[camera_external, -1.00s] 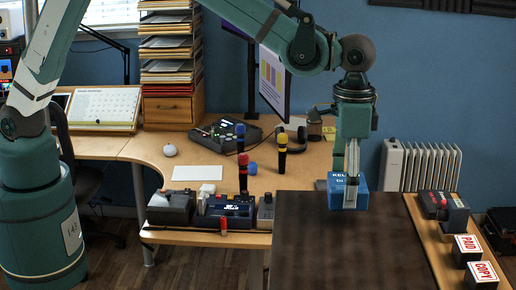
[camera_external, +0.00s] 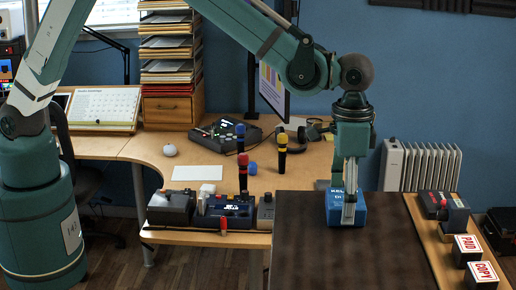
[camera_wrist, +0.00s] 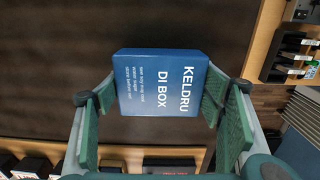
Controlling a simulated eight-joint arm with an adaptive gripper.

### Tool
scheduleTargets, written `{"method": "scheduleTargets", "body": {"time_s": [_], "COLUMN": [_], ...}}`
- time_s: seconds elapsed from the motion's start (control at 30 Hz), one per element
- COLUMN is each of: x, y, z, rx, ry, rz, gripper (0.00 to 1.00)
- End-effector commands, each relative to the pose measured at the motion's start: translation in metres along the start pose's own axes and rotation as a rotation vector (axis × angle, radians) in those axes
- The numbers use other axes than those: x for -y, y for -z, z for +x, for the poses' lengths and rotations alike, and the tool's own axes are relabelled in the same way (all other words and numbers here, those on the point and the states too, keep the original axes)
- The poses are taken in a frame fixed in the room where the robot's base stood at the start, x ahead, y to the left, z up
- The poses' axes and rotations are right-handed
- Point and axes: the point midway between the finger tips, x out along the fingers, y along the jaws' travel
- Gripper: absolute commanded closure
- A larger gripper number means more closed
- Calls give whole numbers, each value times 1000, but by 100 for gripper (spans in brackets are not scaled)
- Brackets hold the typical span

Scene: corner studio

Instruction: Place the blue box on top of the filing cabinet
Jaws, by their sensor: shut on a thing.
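The blue box (camera_external: 337,211) with white lettering is between the fingers of my gripper (camera_external: 348,218), which is shut on it. In the wrist view, the blue box (camera_wrist: 160,75) shows its printed face between the green finger pads of my gripper (camera_wrist: 155,98). The box is over the back part of a broad dark brown top (camera_external: 340,262). I cannot tell whether it touches that top. No cabinet front shows under the dark top, so I cannot tell whether it is the filing cabinet. A wooden drawer unit (camera_external: 168,112) stands on the desk under paper trays.
A wooden ledge with stamps (camera_external: 466,250) and a red-and-black device (camera_external: 443,207) borders the dark top on the right. A white radiator (camera_external: 420,168) stands behind. The dark top's front is clear.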

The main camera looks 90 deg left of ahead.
Motion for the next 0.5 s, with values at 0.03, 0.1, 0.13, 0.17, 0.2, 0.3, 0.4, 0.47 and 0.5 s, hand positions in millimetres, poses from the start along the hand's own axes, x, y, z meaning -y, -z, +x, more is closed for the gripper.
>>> {"method": "scheduleTargets", "body": {"time_s": [0.03,0.1,0.13,0.17,0.2,0.3,0.4,0.47,0.5], "x": [0,0,0,0,0,0,0,0,0], "y": [0,0,0,0,0,0,0,0,0], "z": [0,0,0,0,1,3,3,3,3], "rx": [0,0,0,0,0,0,0,0,0], "ry": [0,0,0,0,0,0,0,0,0], "rz": [0,0,0,0,0,0,0,0,0], "gripper": [53,53,53,53,53,53,24,19,19]}}
